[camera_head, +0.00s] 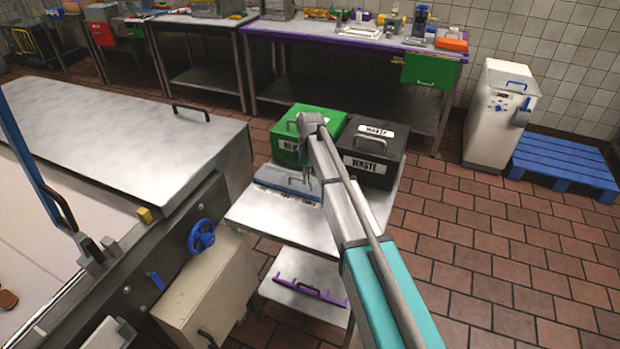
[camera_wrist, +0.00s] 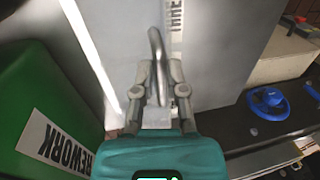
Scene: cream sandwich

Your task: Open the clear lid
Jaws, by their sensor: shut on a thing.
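A low blue-grey box with a flat, clear-looking lid (camera_head: 272,175) sits on the upper shelf of a steel cart, in front of the green bin. A label strip shows on its front edge. The lid looks closed and flat. My gripper (camera_head: 306,178) reaches down to the lid's right part from above. In the wrist view my gripper (camera_wrist: 158,72) is shut on a grey bar handle (camera_wrist: 156,42) that stands up from the grey lid surface (camera_wrist: 125,30). A partly cut-off label (camera_wrist: 175,22) lies behind the handle. The handle's lower end is hidden by the fingers.
A green bin (camera_head: 287,145), marked REWORK in the wrist view (camera_wrist: 45,110), and a black WASTE bin (camera_head: 371,172) stand close behind the box. The steel cart top (camera_head: 255,212) is bare in front. A machine with a blue handwheel (camera_head: 201,236) is at the left.

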